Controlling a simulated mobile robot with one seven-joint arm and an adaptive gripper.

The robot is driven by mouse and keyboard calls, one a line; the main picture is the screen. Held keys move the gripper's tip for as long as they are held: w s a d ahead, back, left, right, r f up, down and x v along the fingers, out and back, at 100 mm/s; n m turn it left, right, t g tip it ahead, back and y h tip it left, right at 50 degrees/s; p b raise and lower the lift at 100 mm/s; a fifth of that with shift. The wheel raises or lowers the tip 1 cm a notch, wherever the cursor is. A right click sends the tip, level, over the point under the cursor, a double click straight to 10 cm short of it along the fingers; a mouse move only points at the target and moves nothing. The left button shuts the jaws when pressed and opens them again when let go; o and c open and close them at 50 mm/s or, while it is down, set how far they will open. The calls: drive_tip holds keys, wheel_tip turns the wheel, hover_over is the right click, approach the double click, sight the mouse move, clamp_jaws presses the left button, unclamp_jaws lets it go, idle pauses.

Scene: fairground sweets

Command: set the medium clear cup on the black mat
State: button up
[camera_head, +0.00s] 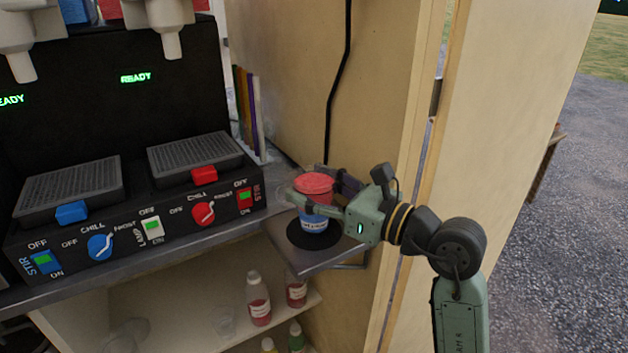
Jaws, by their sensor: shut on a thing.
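A cup (314,184) with a red, slush-like top and a blue-and-white lower part is upright at the right end of the counter. My gripper (305,190) reaches in from the right and is shut on the cup, with its fingers around the upper part. The round black mat (334,238) lies on a small shelf directly below the cup. The cup's base is over the mat, and I cannot tell whether it touches. The fingers hide part of the cup's side, so its size and clear wall are hard to judge.
The slush machine (140,215) with switches and two drip trays stands to the left. A wooden wall and black cable (337,90) are close behind the cup. The small shelf (290,252) has a free front edge. Bottles (258,300) and a clear cup (225,325) stand below.

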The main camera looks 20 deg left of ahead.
drive_tip(key=shift+f, duration=0.3)
drive_tip(key=shift+f+b, duration=0.5)
drive_tip(key=shift+b, duration=0.25)
idle(0.4)
drive_tip(key=o, duration=1.5)
drive_tip(key=shift+o, duration=0.2)
drive_tip(key=o, duration=0.5)
drive_tip(key=shift+r, duration=0.1)
